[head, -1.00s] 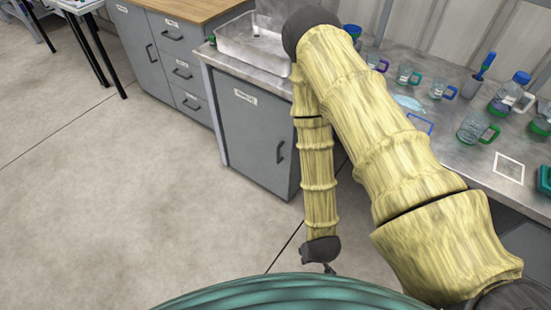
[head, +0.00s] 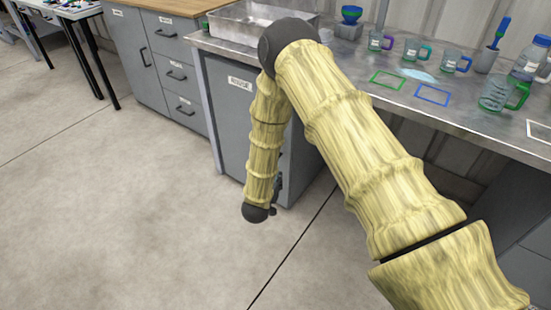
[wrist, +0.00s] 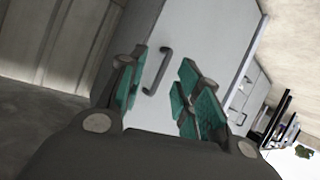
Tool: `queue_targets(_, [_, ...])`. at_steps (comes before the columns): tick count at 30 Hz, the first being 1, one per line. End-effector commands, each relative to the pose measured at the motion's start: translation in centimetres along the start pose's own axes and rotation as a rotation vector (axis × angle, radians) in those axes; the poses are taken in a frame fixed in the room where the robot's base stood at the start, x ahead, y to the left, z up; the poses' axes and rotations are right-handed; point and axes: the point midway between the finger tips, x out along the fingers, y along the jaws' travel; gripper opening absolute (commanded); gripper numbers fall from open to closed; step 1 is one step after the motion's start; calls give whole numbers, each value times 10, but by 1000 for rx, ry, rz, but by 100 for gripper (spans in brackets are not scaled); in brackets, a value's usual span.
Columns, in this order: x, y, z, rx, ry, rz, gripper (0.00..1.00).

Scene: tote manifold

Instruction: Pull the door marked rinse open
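The grey door marked rinse (head: 228,112) is shut on the cabinet under the metal counter, left of centre in the head view. Its label (head: 239,83) shows near the top. My arm covers the door's right part. In the wrist view the door (wrist: 190,40) is a pale tilted panel, with its dark bar handle (wrist: 158,72) near the middle. My gripper (wrist: 158,92) is open, with teal finger pads on either side of the handle in that picture. The handle seems to lie beyond the fingertips; I see no contact. The fingers are mostly hidden in the head view.
A drawer unit (head: 165,65) with a wooden top stands to the left. On the metal counter (head: 455,117) are a metal tray (head: 232,26), several mugs, bottles and coloured outlines. The floor (head: 130,190) before the door is clear.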

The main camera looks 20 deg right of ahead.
Motion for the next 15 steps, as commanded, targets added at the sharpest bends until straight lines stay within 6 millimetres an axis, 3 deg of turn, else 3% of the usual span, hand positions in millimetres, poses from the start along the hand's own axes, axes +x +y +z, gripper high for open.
queue_targets(1, [15, -10, 5, 16, 34, 24, 34])
queue_targets(6, [42, -29, -10, 66, 135, 116, 34])
queue_targets(15, [73, -57, -32, 160, 274, 294, 34])
